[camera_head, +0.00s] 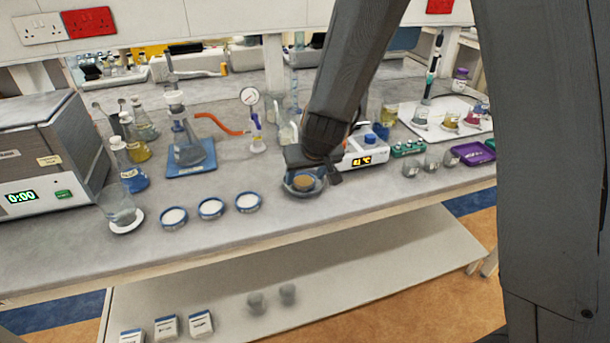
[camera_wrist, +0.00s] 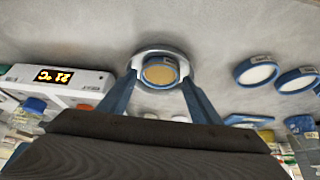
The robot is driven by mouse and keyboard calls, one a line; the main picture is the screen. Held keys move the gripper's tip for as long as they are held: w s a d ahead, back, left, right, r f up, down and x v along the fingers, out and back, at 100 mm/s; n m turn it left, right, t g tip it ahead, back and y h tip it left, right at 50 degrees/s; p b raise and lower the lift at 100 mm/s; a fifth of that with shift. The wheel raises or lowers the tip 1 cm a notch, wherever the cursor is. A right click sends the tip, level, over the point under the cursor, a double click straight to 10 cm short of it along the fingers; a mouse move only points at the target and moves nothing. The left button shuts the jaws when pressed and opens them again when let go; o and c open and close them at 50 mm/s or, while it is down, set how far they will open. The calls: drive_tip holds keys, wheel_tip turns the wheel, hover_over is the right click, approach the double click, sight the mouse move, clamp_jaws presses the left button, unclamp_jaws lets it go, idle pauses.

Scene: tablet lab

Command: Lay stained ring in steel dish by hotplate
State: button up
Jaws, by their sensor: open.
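The steel dish (camera_head: 290,192) stands on the bench just left of the hotplate (camera_head: 366,155); its pale rim (camera_wrist: 150,51) also shows in the wrist view. The stained ring (camera_head: 304,183), a blue-edged ring with a tan disc, lies inside the dish. In the wrist view the stained ring (camera_wrist: 160,72) sits within the dish rim, a small label at its upper edge. My gripper (camera_wrist: 160,82) is open, its two blue-grey fingers on either side of the dish. In the head view my gripper (camera_head: 314,172) is low over the dish and hides its back part.
Several blue rings with white discs (camera_head: 211,208) lie in a row to the left. A beaker (camera_head: 118,208) stands beyond them. A flask on a blue plate (camera_head: 188,150) is behind. Small grey cups (camera_head: 430,163) and a purple tray (camera_head: 474,152) are right. The bench front is clear.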

drive_tip(key=p+v, duration=0.7)
drive_tip(key=v, duration=0.4)
drive_tip(key=s+d+r+m+g+h, duration=0.1)
drive_tip(key=s+d+r+m+g, duration=0.1)
drive_tip(key=s+d, duration=1.3)
drive_tip(key=shift+s+r+m+g+h, duration=0.3)
drive_tip(key=shift+s+r+m+g, duration=0.1)
drive_tip(key=shift+r+g, duration=0.3)
drive_tip(key=shift+w+d+f+b, duration=0.1)
drive_tip(key=shift+b, duration=0.2)
